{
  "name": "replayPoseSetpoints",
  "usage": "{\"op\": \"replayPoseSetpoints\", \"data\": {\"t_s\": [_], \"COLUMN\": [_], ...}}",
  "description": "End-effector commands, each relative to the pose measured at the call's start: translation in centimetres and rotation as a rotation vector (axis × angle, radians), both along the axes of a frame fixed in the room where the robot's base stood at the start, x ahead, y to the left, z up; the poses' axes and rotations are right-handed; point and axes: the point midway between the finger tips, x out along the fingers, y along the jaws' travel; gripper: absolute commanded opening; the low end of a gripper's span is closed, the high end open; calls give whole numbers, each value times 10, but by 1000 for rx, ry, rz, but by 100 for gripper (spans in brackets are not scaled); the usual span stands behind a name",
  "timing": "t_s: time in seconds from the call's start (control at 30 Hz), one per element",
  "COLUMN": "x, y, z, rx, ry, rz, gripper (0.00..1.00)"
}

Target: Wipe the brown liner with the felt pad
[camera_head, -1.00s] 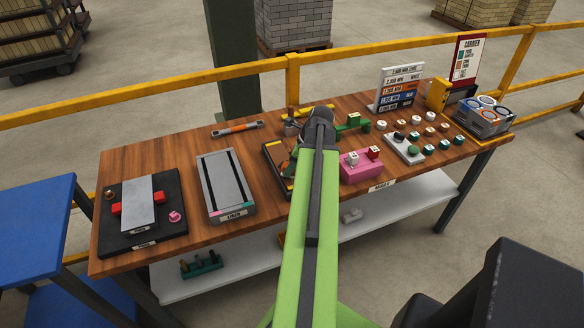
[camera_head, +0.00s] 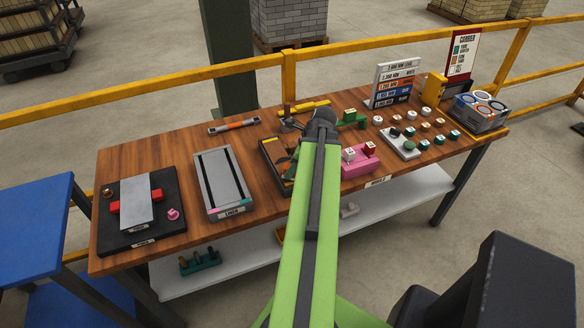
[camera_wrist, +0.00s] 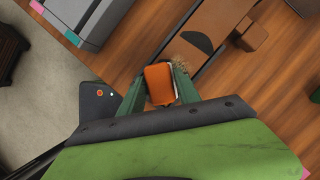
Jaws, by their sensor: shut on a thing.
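My gripper (camera_wrist: 160,88) has its green fingers shut on an orange block with a fuzzy tan edge, which looks like the felt pad (camera_wrist: 159,82). A flat brown surface, which looks like the brown liner (camera_wrist: 222,22), lies just beyond the pad in the wrist view. It carries a dark half-round patch and has a brown block at its right side. I cannot tell whether the pad touches it. In the head view my arm partly hides the dark-edged tray (camera_head: 268,151) there, and the pad is not clear.
A grey slotted tray (camera_head: 207,187) stands left of my arm, with a dark board (camera_head: 115,222) farther left. A pink block (camera_head: 358,163) is close on the right. Several small knobs and a box of rings (camera_head: 484,116) stand farther right.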

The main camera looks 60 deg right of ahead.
Motion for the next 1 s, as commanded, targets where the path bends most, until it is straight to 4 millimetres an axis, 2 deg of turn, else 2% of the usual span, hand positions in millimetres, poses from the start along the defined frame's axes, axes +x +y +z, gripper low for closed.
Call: {"op": "replayPoseSetpoints", "data": {"t_s": [0.03, 0.33, 0.73, 1.0], "x": [0, 0, 0, 0], "y": [0, 0, 0, 0], "z": [13, 48, 52, 80], "rx": [0, 0, 0, 0], "ry": [0, 0, 0, 0], "rz": [0, 0, 0, 0], "gripper": [1, 1, 1, 1]}}
